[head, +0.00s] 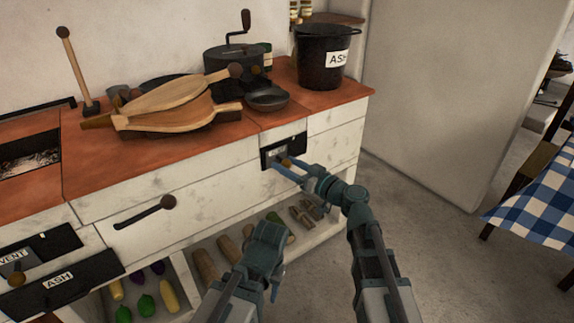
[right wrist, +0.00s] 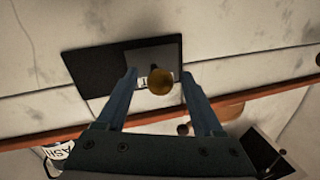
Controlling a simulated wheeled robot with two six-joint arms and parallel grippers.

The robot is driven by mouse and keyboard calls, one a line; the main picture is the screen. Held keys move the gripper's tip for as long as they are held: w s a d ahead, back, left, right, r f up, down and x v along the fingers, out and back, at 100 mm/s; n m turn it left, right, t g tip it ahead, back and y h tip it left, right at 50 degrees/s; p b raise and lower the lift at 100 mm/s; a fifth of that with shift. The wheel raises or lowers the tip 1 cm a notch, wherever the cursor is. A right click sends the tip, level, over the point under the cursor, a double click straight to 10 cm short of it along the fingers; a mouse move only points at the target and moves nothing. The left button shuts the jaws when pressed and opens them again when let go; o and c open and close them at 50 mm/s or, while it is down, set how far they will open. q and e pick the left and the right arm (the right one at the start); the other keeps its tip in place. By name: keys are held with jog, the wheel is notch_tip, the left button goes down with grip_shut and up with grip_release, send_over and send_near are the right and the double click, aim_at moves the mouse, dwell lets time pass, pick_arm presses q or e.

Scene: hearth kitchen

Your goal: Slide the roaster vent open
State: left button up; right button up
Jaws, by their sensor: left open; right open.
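The vent (head: 298,143) under the roaster is a black panel on the white cabinet front. Its lighter slide plate has a round brass-brown knob (head: 287,162) and a partly hidden label. In the head view the plate sits toward the panel's left part. In the right wrist view the dark panel (right wrist: 90,72) appears turned over, with the knob (right wrist: 160,83) between my fingers. My right gripper (right wrist: 159,76) is open around the knob, with a gap on each side; contact is not visible. My left gripper (head: 268,245) is low before the shelf, empty and away from the vent.
The roaster (head: 232,62) with a crank, a pan (head: 268,98), bellows (head: 170,105) and an ash bucket (head: 318,65) stand on the red counter. Another vent (head: 45,248) is at far left.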

jog(key=shift+w+a, duration=0.15)
grip_shut()
dwell(0.4)
dwell(1.0)
